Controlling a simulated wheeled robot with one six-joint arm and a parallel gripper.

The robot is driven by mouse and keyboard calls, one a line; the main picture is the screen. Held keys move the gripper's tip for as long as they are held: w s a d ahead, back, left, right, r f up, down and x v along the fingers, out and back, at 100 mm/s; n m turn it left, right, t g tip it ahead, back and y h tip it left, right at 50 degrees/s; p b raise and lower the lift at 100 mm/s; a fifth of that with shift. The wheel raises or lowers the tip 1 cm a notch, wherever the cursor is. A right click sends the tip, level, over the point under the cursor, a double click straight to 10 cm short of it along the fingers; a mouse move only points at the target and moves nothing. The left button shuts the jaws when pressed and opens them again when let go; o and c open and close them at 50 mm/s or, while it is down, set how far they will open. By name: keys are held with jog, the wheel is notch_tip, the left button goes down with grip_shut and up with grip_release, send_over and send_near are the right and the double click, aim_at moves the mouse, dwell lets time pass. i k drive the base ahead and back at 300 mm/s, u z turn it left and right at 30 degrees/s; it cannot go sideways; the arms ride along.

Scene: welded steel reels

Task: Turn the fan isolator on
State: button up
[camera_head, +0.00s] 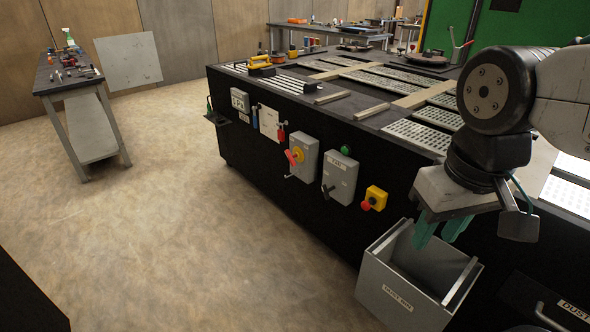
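Two grey switch boxes are on the black front of the bench. The right box (340,177) has a small label, seemingly "FAN" but too small to read surely, and a black handle (327,191) at its lower left, pointing down. The left box (303,157) has a yellow plate with a red handle (292,157) and a red tag hanging nearby. My gripper (440,229), with green fingertips, hangs at the right above the grey dust bin. Its fingers are apart with nothing between them. It is well to the right of both boxes and touches neither.
A yellow box with a red button (373,198) sits right of the switch boxes. A grey bin (400,290) stands below my gripper. The slatted bench top (372,112) carries loose bars. The floor (190,240) left of the bench is clear.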

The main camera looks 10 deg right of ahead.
aim_at(290, 157)
jog(key=z, duration=0.05)
jog(key=k, duration=0.6)
jog(key=u, duration=1.1)
jog(key=i, duration=2.1)
jog(key=z, duration=1)
jog(key=i, duration=0.85)
jog(key=z, duration=0.9)
